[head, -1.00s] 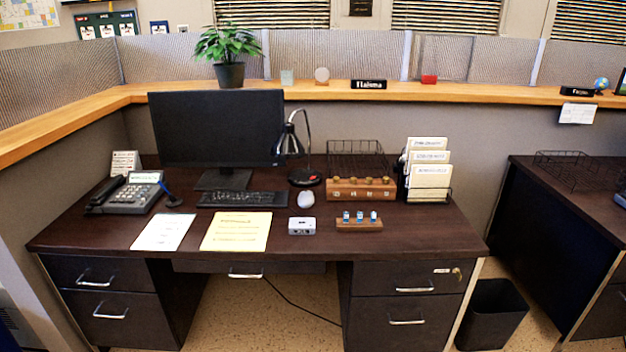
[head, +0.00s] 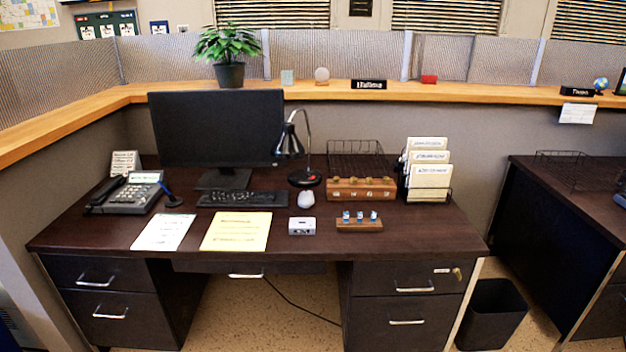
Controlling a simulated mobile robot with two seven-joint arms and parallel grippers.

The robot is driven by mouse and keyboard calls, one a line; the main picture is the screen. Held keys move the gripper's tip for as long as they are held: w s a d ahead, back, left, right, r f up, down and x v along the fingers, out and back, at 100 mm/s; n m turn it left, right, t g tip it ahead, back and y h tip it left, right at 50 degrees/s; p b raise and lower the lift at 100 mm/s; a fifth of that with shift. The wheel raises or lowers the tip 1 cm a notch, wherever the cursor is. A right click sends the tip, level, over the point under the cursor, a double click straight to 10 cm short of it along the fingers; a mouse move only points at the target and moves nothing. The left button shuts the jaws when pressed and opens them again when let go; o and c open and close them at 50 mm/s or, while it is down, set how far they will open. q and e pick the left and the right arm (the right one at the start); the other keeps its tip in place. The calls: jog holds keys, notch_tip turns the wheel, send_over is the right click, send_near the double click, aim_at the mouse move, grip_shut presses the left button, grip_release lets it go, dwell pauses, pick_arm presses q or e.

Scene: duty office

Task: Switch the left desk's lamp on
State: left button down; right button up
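The left desk (head: 120,226) is a dark wood desk in the middle of the head view. Its lamp (head: 290,142) stands on the desktop just right of the monitor, with a black shade on a curved silver neck. The lamp's round black base (head: 305,178) has a small red spot on it. No glow shows from the shade, whose opening faces away or down. Neither of my grippers is in the head view.
A small white box (head: 302,226) lies near the front. A black bin (head: 492,313) stands right of the desk.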

dwell(0.4)
grip_shut()
dwell(1.6)
